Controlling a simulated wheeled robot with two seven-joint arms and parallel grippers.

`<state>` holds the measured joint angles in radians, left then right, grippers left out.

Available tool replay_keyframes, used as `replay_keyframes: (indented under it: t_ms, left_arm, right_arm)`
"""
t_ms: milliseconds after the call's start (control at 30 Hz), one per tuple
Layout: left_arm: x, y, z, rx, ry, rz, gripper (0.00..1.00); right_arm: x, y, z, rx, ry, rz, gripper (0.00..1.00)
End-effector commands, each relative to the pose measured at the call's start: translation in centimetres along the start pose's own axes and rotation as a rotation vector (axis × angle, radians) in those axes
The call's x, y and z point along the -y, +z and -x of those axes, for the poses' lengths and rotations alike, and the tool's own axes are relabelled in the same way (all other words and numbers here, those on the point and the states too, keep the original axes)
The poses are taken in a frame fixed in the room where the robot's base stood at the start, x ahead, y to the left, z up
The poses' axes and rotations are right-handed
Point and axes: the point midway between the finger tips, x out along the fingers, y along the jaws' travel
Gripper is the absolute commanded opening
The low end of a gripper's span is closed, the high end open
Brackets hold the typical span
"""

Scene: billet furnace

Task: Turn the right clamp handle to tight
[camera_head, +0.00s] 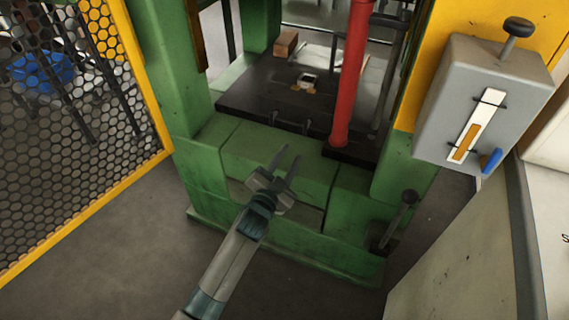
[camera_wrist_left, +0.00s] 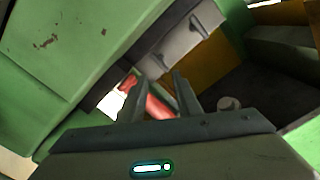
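Two small dark pegs, a left one (camera_head: 273,117) and a right one (camera_head: 306,127), stick up at the front edge of the dark press plate (camera_head: 245,100); they may be the clamp handles, but I cannot tell their setting. My left gripper (camera_head: 288,156) is in front of the green press base, below and apart from the pegs. Its two fingers are spread with nothing between them; they also show in the left wrist view (camera_wrist_left: 157,82). That view has a grey bar (camera_wrist_left: 185,45) with small dark handles beyond the fingers. My right gripper is in neither view.
A red column (camera_head: 352,75) stands at the plate's right. A black-knobbed lever (camera_head: 401,213) is at the base's lower right. A grey lever box (camera_head: 478,105) hangs at right. A yellow-framed mesh guard (camera_head: 75,110) stands left. Floor is clear at lower left.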

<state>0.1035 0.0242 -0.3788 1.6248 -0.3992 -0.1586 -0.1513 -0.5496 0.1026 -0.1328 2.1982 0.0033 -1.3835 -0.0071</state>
Motion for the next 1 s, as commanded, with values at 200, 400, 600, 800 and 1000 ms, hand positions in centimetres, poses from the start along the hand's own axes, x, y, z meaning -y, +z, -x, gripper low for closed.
replay_keyframes:
  t_ms: [200, 400, 600, 800, 1000]
  left_arm:
    - [0.0, 0.0, 2.5, 0.0, 0.0, -0.001, 0.31]
    - [0.0, 0.0, 3.0, -0.001, 0.0, -0.001, 0.31]
    - [0.0, 0.0, 3.0, -0.001, 0.0, -0.001, 0.31]
    - [0.0, 0.0, 3.0, -0.001, 0.0, -0.001, 0.31]
    - [0.0, 0.0, 3.0, -0.001, 0.0, -0.001, 0.31]
  right_arm:
    - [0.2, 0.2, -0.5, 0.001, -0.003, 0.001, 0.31]
    - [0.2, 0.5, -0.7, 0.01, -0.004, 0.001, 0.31]
    - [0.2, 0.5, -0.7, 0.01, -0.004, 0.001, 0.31]
    - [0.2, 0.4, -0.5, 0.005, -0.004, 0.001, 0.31]
    - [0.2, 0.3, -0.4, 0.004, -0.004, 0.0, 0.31]
